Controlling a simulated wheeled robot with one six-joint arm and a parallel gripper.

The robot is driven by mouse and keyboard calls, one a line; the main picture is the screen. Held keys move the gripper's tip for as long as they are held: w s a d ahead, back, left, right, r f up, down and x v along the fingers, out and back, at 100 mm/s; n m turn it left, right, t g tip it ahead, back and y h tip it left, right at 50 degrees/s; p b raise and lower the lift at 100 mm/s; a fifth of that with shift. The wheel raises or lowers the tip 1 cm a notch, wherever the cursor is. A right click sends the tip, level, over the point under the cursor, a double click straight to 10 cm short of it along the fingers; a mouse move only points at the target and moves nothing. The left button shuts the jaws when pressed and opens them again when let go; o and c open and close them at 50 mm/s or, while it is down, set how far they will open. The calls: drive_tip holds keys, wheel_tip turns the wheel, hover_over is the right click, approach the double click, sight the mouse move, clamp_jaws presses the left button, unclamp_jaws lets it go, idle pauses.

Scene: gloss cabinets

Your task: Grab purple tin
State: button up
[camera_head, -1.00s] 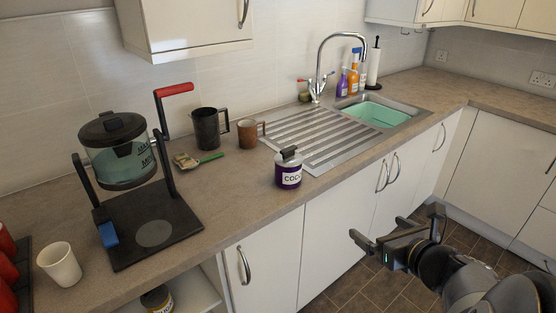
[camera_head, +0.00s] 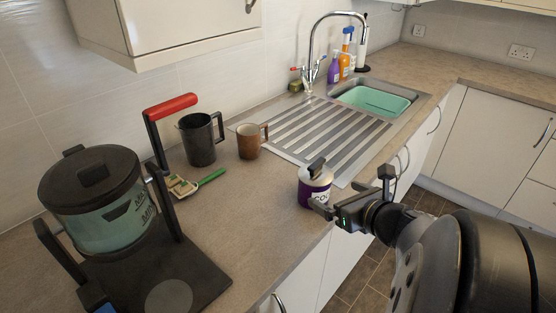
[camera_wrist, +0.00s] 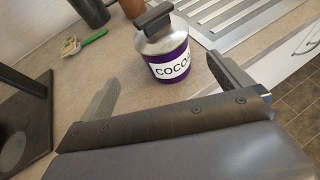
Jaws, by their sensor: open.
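The purple tin (camera_head: 314,186) stands upright on the counter near its front edge, beside the draining board. It has a silver shoulder, a dark lid grip and a white label. In the wrist view the tin (camera_wrist: 165,62) is just beyond the fingers, between their lines, with its label reading "COCO". My gripper (camera_head: 352,192) is at the counter's front edge, at the tin's right, with its fingers apart. In the wrist view my gripper (camera_wrist: 168,82) is open and empty. One finger partly covers the tin's lower part in the head view.
A brown mug (camera_head: 249,141) and a dark mug (camera_head: 200,139) stand behind the tin. A green-handled brush (camera_head: 198,182) lies left of it. A coffee maker (camera_head: 105,205) stands at left. The metal draining board (camera_head: 305,136) and sink basin (camera_head: 372,100) are beyond.

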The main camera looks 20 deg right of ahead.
sight(322, 187)
drive_tip(key=shift+w+a+f, duration=0.15)
drive_tip(key=shift+w+a, duration=0.15)
drive_tip(key=shift+w, duration=0.3)
drive_tip(key=b+x, duration=0.1)
drive_tip(key=x, duration=0.3)
drive_tip(key=shift+w, duration=0.1)
drive_tip(key=shift+d+b+x, duration=0.2)
drive_tip(key=shift+x, duration=1.25)
drive_tip(key=shift+d+b+x, duration=0.15)
drive_tip(key=shift+d+x, duration=0.1)
drive_tip(key=shift+x, duration=1.2)
drive_tip(key=shift+w, duration=0.15)
drive_tip(key=c, duration=1.5)
